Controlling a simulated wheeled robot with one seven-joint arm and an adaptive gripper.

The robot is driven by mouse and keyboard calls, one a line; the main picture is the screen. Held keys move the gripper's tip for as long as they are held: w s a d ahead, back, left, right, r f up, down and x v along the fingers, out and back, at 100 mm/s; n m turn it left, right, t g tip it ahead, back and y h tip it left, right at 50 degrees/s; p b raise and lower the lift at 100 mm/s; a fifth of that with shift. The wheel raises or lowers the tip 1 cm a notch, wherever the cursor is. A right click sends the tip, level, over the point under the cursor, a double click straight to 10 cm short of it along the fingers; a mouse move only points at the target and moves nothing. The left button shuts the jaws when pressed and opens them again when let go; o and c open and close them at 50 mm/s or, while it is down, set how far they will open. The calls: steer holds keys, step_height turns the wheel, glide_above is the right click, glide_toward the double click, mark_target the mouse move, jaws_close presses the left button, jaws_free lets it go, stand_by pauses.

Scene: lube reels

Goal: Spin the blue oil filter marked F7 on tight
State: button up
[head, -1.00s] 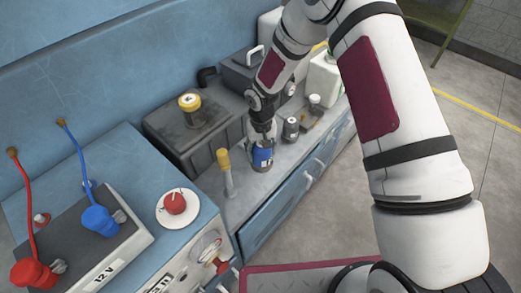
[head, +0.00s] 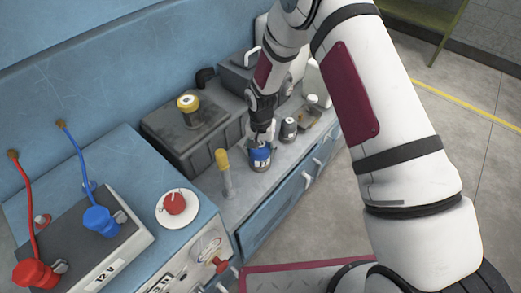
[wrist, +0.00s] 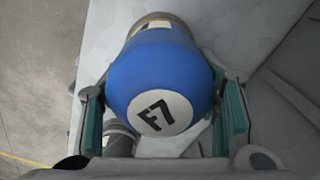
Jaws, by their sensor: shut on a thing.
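The blue oil filter (head: 260,157) is upright at the bench's front part, with a white label on its side and a tan band at its lower end. In the wrist view its domed blue end (wrist: 160,70) faces me, with F7 on a white disc. My gripper (head: 261,139) comes down from above and is shut on the filter. In the wrist view its green-padded fingers lie on both sides of the dome. I cannot tell whether the filter touches the bench; its underside is hidden.
A yellow-topped filter (head: 188,104) sits on a dark block (head: 171,128) behind. A yellow-handled tool (head: 224,170) stands left of the blue filter. A small dark can (head: 289,130) stands close on its right. A blue cabinet with a red knob (head: 174,202) is nearer left.

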steer(key=m, duration=0.5)
steer(key=shift+s+d+f, duration=0.15)
steer(key=shift+d, duration=0.05)
steer(key=o, duration=1.5)
